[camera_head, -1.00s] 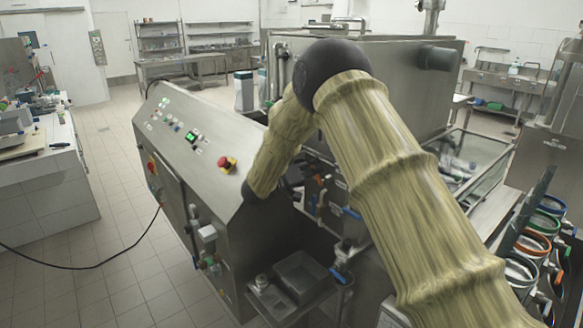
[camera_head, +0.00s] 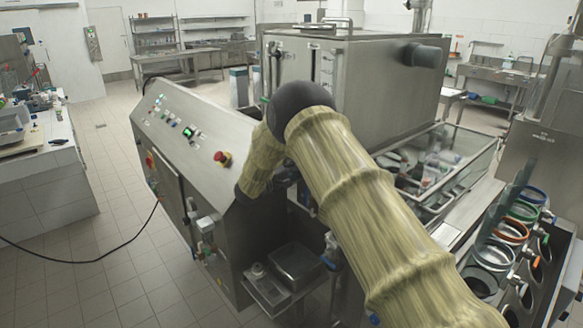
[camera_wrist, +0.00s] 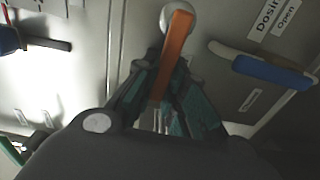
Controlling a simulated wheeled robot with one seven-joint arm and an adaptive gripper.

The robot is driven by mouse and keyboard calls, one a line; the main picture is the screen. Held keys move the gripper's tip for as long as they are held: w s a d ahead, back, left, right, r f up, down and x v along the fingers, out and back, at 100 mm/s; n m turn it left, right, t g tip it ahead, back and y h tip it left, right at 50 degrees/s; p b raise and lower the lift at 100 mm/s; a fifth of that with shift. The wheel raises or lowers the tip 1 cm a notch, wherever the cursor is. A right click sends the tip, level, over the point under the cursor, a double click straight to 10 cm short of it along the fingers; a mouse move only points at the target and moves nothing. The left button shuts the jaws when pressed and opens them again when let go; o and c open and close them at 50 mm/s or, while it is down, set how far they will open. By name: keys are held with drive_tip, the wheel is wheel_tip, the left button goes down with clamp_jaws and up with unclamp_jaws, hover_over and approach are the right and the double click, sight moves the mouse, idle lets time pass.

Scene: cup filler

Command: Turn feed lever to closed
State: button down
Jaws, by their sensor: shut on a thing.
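In the wrist view, an orange lever (camera_wrist: 176,50) hangs from a round silver pivot on a metal panel. It runs down and slightly left, between the dark green fingers of my gripper (camera_wrist: 163,88). The gripper is shut on this orange lever. No label reading feed shows beside it, so I cannot confirm its name from a label. In the head view, my arm hides the gripper and the orange lever.
In the wrist view, a blue-handled lever (camera_wrist: 272,72) is to the right, near labels reading "Dosin" and "Open". A dark bar with a blue end (camera_wrist: 38,43) is at left. In the head view, the control cabinet (camera_head: 190,135) stands left of my arm, a small metal tray (camera_head: 295,262) below.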

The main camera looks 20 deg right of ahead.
drive_tip(key=shift+s+d+f+n, duration=0.1)
drive_tip(key=shift+s+f+n, duration=0.05)
drive_tip(key=shift+f+n, duration=0.25)
drive_tip(key=c, duration=1.5)
unclamp_jaws()
drive_tip(key=shift+d+r, duration=0.1)
drive_tip(key=shift+o, duration=0.2)
drive_tip(key=v, duration=1.2)
